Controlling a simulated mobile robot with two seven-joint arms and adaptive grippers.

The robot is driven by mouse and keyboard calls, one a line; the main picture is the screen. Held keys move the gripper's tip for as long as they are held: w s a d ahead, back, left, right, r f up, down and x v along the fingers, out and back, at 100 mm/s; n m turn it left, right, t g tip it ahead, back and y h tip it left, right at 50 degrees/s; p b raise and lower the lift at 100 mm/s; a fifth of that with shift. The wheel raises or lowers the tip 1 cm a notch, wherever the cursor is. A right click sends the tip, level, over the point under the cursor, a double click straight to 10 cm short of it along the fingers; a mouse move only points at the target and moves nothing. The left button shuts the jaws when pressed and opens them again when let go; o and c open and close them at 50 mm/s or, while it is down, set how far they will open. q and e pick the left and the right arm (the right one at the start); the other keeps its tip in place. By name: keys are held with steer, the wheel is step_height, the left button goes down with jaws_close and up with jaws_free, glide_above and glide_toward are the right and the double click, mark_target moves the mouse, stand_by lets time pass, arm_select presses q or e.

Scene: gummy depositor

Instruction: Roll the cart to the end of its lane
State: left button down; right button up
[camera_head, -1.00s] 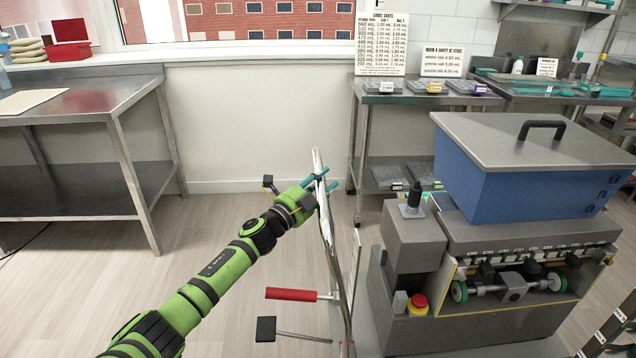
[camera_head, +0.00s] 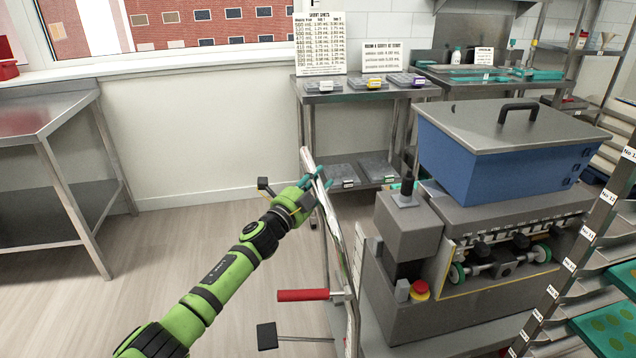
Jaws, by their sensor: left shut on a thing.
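The cart is the wheeled stand that carries the depositor machine, with a steel push handle (camera_head: 333,228) on its left side. My left gripper (camera_head: 312,185) is shut on the upper part of that handle, its teal fingertips around the bar. The grey depositor body (camera_head: 408,238) stands on the cart with a blue hopper (camera_head: 500,160) on top. A red lever (camera_head: 303,295) and a black pedal (camera_head: 267,335) stick out to the left, low on the cart. The cart's wheels are hidden. My right gripper is not in view.
A steel table (camera_head: 50,110) stands at the left by the window. A steel bench (camera_head: 350,97) with mould trays is behind the cart. A rack (camera_head: 570,265) with numbered slots and teal trays is at the right. The floor (camera_head: 190,260) left of the cart is clear.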

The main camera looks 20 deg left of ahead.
arm_select(q)
steer(key=shift+s+a+f+y, duration=0.1)
steer(key=shift+s+a+y, duration=0.15)
steer(key=shift+a, duration=0.4)
steer(key=shift+s+a+f+y, duration=0.15)
steer(key=shift+s+a, duration=0.1)
steer(key=shift+a, duration=0.35)
steer(key=c, duration=0.8)
jaws_free()
steer(key=shift+r, duration=0.15)
steer(key=shift+w+d, duration=0.1)
steer(key=shift+d, duration=0.05)
steer(key=v, duration=1.2)
steer(key=shift+a, duration=0.3)
